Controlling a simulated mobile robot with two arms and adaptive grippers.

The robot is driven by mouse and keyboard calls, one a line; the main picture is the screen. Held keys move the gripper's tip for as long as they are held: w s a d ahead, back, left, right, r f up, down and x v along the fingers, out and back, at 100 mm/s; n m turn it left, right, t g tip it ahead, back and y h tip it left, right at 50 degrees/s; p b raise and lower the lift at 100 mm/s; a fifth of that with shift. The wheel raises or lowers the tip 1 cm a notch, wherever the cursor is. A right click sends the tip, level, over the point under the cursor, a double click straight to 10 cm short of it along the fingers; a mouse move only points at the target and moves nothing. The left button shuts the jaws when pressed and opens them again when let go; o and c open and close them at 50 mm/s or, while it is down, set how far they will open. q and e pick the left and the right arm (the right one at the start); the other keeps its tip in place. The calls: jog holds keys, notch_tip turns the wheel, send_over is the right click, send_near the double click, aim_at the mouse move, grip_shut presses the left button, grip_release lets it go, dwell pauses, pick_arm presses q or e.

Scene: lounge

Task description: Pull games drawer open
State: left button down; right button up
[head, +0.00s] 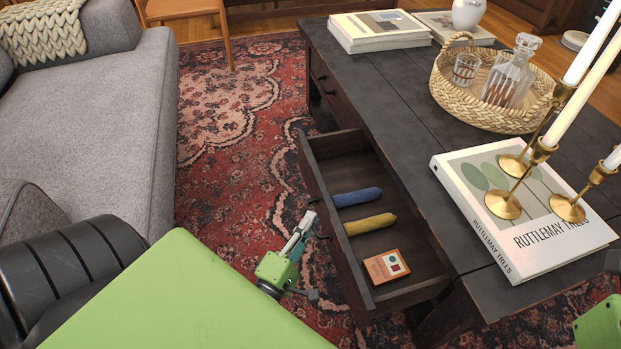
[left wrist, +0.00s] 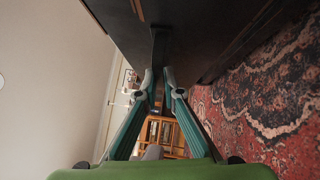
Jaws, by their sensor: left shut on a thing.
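The games drawer (head: 320,189) is pulled out from the long side of the dark coffee table (head: 400,120). Inside lie a blue roll (head: 357,197), a yellow roll (head: 370,225) and a small orange-and-white card box (head: 386,266). My left gripper (head: 309,222) is at the outer face of the drawer front, shut on its dark handle. In the left wrist view its two fingers (left wrist: 159,82) close on the dark handle (left wrist: 159,50). Only a green part of my right arm shows at the lower right; its fingers are out of view.
A grey sofa (head: 95,110) stands left, with patterned rug (head: 235,110) between it and the table. On the tabletop are a wicker tray (head: 445,88) with a decanter (head: 510,75), books (head: 380,30), a large book (head: 545,240) and brass candle holders (head: 503,205).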

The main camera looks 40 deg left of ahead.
pick_arm(q)
jog(key=c, duration=2.2)
grip_release()
jog(key=shift+o, duration=0.2)
jog(key=s+d+f, duration=0.1)
jog(key=s, duration=0.6)
jog(key=shift+s, duration=0.2)
